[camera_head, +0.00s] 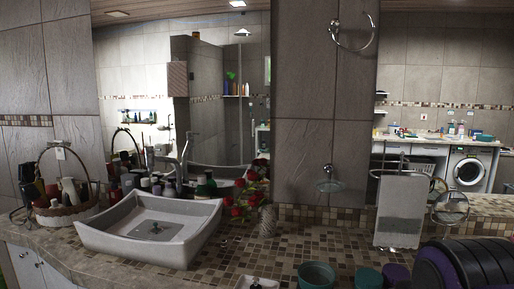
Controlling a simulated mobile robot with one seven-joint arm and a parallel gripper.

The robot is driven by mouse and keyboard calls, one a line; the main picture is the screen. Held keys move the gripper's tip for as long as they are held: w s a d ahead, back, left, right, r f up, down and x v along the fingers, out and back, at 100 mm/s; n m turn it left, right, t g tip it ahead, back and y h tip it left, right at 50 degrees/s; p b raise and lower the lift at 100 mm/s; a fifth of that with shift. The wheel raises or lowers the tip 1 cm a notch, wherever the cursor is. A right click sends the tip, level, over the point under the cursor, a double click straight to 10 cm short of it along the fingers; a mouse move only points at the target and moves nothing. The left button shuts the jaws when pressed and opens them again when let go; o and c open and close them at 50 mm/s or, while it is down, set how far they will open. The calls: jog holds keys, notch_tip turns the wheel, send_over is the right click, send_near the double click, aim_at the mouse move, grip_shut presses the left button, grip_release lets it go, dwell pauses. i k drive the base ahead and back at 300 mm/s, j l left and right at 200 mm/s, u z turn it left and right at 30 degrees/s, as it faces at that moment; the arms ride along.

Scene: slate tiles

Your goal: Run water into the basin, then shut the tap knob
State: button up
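The basin (110,240) is a white, square vessel with raised corners, standing on the mosaic counter at the left. A dark drain fitting (154,228) shows in its floor. I see no water stream and no clear water level in it. A slim metal tap (185,152) rises behind the basin, in front of the mirror. Bottles partly hide its lower part, and I cannot make out its knob or whether it is turned. My gripper is not in view.
Several bottles and a basket (68,212) stand left of and behind the basin. Red flowers in a vase (267,220) stand to its right. A towel (401,208) hangs at the right. Teal cups (316,275) and dark ribbed objects (470,265) crowd the front right. The middle counter is mostly clear.

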aim_at(149, 149)
jog(key=j+z, duration=0.15)
jog(key=j, duration=0.25)
jog(key=i+j+z, duration=0.2)
jog(key=j, duration=0.15)
jog(key=j+u, duration=0.15)
jog(key=j, duration=0.7)
